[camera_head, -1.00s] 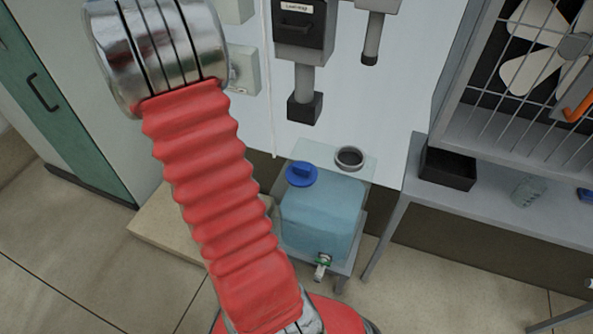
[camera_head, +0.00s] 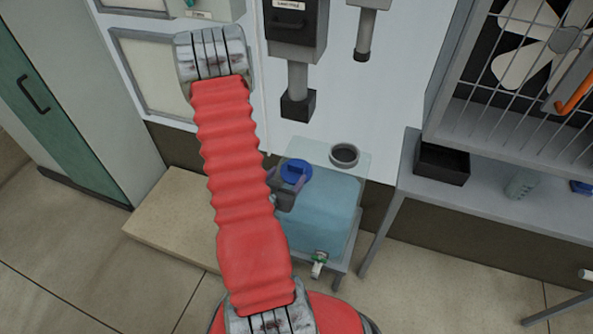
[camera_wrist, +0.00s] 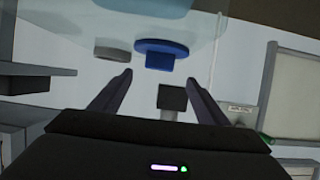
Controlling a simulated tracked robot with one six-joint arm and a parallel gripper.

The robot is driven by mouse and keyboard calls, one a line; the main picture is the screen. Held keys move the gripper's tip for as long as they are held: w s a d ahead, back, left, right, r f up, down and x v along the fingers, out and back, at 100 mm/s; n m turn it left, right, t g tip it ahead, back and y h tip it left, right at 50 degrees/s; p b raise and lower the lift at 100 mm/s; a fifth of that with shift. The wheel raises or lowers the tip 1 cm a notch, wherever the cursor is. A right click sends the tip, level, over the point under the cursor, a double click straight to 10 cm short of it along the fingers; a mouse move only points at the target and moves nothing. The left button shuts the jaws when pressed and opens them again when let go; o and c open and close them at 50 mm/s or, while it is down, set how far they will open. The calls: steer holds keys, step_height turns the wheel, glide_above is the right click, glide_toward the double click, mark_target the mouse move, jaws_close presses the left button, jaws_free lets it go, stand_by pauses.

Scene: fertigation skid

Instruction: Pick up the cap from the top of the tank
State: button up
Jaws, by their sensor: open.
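The blue cap (camera_head: 296,171) sits on top of the translucent blue tank (camera_head: 325,212), near its left edge. My gripper (camera_head: 286,184) is open and empty right beside the cap, partly overlapping it in the head view. In the wrist view, which looks inverted, the cap (camera_wrist: 160,52) appears just past the two spread fingertips (camera_wrist: 160,78), roughly centred between them. The tank (camera_wrist: 190,25) shows at the top there. I cannot tell whether the fingers touch the cap.
A wall unit with a downward pipe (camera_head: 297,80) hangs above. A bench (camera_head: 490,195) with a black bin (camera_head: 441,163) stands at right.

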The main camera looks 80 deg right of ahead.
mark_target(294, 166)
steer(key=x, duration=0.8)
steer(key=shift+d+f, duration=0.15)
steer(key=shift+d, duration=0.15)
steer(key=shift+x, duration=2.6)
steer(key=shift+c, duration=0.2)
steer(key=c, duration=1.2)
steer(key=shift+c, duration=0.2)
